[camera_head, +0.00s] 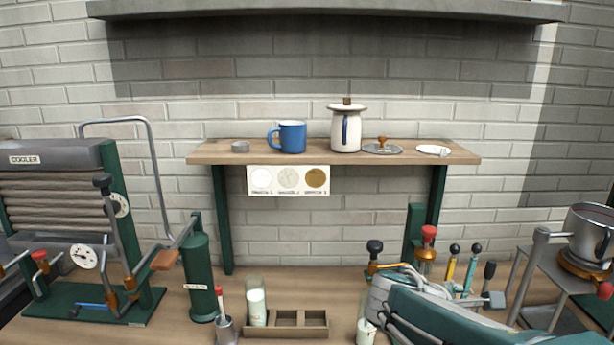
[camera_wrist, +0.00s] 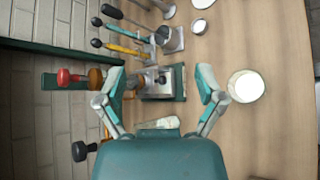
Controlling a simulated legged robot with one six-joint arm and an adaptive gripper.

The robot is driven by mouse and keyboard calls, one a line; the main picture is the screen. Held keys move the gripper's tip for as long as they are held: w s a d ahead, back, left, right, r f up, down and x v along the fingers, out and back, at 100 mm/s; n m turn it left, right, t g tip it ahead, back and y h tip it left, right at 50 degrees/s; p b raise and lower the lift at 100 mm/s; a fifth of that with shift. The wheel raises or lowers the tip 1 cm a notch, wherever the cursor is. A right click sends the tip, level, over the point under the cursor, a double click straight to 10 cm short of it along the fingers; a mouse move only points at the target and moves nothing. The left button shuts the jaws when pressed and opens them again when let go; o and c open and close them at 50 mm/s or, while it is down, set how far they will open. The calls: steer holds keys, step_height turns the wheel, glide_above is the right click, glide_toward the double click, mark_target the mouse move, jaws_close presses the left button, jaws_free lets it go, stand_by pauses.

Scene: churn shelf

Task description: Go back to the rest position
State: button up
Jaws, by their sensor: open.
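My gripper (camera_wrist: 160,84) is open and empty in the wrist view, with its two teal fingers spread apart. Between and beyond the fingers is a small bench device with a dark green base (camera_wrist: 163,83). My teal arm reaches in from the lower right of the head view, low over the workbench, and partly hides the devices behind it.
A red-knobbed valve (camera_head: 428,240) and upright levers (camera_head: 453,262) stand close to my arm. A cup of white liquid (camera_head: 366,331) is near its left side. The shelf (camera_head: 218,152) holds a blue mug (camera_head: 292,136) and a white pot (camera_head: 345,132). A cooler (camera_head: 60,185) stands left.

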steer(key=s+a+f+m+y, duration=0.1)
steer(key=s+a+m+y, duration=0.4)
steer(key=s+m, duration=0.2)
steer(key=s+a+f+m+y, duration=0.2)
steer(key=s+a+m+y, duration=0.3)
steer(key=s, duration=0.4)
steer(key=shift+a+m+y, duration=0.4)
steer(key=shift+a+m, duration=0.15)
steer(key=shift+m, duration=0.55)
stand_by(3.5)
